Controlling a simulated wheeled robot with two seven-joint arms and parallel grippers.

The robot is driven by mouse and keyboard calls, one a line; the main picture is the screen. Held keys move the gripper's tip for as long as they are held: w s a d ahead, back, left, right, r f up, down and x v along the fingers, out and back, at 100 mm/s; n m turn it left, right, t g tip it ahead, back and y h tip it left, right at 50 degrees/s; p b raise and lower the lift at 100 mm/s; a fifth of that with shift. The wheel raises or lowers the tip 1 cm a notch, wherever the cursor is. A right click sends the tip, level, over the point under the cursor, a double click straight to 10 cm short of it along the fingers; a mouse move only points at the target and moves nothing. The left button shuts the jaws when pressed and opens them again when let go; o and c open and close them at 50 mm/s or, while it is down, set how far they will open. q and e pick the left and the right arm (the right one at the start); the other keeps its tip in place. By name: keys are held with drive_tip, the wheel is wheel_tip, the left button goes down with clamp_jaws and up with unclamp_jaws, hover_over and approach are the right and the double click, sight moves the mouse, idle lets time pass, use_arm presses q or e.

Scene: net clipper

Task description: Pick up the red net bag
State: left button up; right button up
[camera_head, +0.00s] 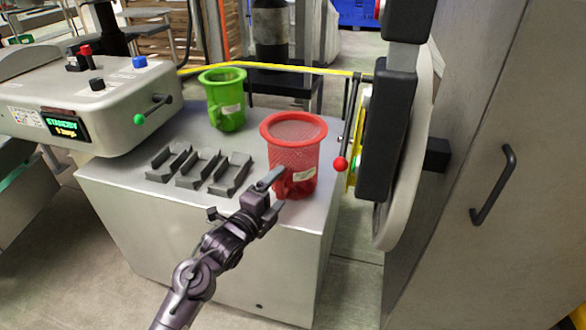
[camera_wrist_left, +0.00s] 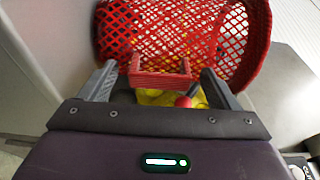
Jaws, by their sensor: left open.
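The red net bag (camera_head: 294,152) looks like an upright basket with a wide rim and a pale label, standing at the front right of the grey cabinet top. My left gripper (camera_head: 272,198) is at its lower left side, jaws open. My right gripper is not in view.
A green net bag (camera_head: 223,100) stands behind on the cabinet top (camera_head: 150,190). Grey holders (camera_head: 200,168) lie left of the red bag. A red-knobbed lever (camera_head: 341,163) and a black-padded machine part (camera_head: 386,130) stand close on the right. A control console (camera_head: 95,110) is at left.

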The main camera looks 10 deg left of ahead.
use_arm(q)
drive_tip(key=shift+w+d, duration=0.1)
drive_tip(key=shift+w, duration=0.25)
drive_tip(key=shift+s, duration=0.1)
drive_tip(key=shift+c, duration=0.4)
drive_tip(key=c, duration=1)
drive_tip(key=shift+o, duration=0.2)
